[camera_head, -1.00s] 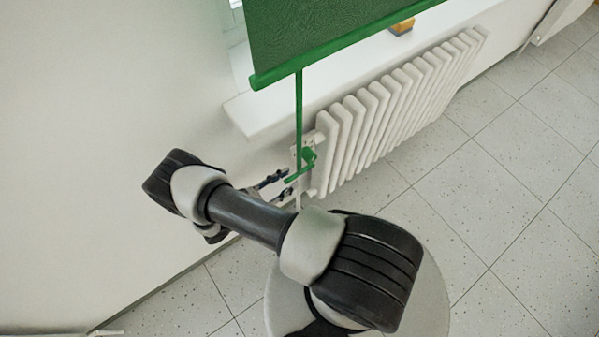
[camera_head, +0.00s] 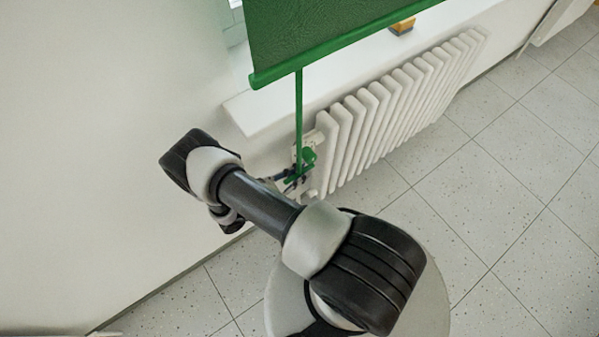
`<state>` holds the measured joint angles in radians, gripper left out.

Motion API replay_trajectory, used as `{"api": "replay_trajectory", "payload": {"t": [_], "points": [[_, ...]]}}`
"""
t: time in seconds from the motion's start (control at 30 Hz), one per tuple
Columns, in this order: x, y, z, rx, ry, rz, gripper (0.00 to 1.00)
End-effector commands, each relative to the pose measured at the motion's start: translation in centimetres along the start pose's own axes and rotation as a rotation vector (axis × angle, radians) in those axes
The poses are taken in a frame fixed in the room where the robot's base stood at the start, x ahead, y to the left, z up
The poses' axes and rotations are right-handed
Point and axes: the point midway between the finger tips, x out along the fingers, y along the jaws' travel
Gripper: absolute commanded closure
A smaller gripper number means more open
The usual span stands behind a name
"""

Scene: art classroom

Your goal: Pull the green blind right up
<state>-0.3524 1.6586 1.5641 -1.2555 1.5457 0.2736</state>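The green blind (camera_head: 320,30) hangs at the top of the view, its green bottom bar (camera_head: 330,50) sloping up to the right. A green pull strap (camera_head: 299,110) runs down from the bar to a green handle (camera_head: 308,157) in front of the radiator's left end. My gripper (camera_head: 291,180) is at the lower part of the handle, with its dark fingers close to it or overlapping it. My arm hides part of the gripper. Whether the fingers are open or closed on the handle cannot be made out.
A white radiator (camera_head: 400,100) stands under the white window sill (camera_head: 255,112). A yellow-orange object (camera_head: 402,26) sits on the sill behind the blind. The white wall (camera_head: 90,150) is close on the left. Tiled floor (camera_head: 500,210) lies open on the right.

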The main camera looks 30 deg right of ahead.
Motion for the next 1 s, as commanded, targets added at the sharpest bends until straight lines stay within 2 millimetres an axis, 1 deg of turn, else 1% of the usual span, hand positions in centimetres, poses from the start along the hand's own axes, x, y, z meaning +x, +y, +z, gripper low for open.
{"api": "replay_trajectory", "payload": {"t": [0.03, 0.2, 0.7, 0.77, 0.83, 1.0], "points": [[0.0, -0.1, 0.0, 0.0, 0.0, -0.002, 0.89], [0.0, -0.2, 0.0, -0.001, -0.001, -0.003, 1.0], [0.0, -0.3, 0.1, -0.001, -0.001, -0.007, 1.0], [0.0, -0.2, 0.7, -0.001, -0.001, -0.007, 1.0], [0.0, 0.1, 1.9, 0.0, -0.001, -0.007, 1.0], [0.0, 1.0, 6.4, 0.001, -0.003, -0.007, 1.0]]}}
